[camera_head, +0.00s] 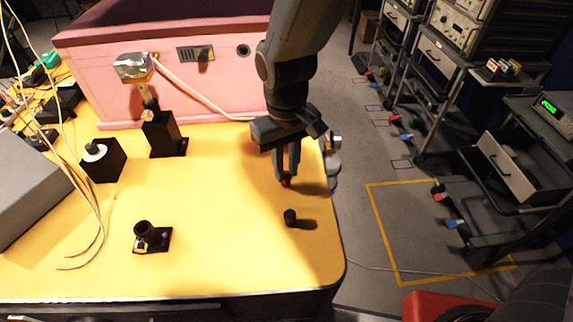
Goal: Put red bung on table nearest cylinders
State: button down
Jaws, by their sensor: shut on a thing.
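My gripper (286,177) points down over the right part of the yellow-topped table (220,255). It is shut on a small red bung (286,183), of which only a little shows between and below the fingertips. I cannot tell whether the bung touches the table top. A short black cylinder (290,217) stands on the table just in front of the gripper, apart from it. Grey and silver rounded parts (333,165) show at the table's right edge, partly behind the gripper; I cannot tell whether they are cylinders.
A pink box (190,85) fills the table's back. Black mounts (163,135) and (103,160) stand at the left, with a dark round holder (147,237) in front. Loose wires hang at far left. The table's front middle is clear. Racks (500,180) stand right, across the floor.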

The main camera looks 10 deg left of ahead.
jog(key=shift+f, duration=0.5)
jog(key=c, duration=1.5)
grip_release()
jog(key=shift+c, duration=0.2)
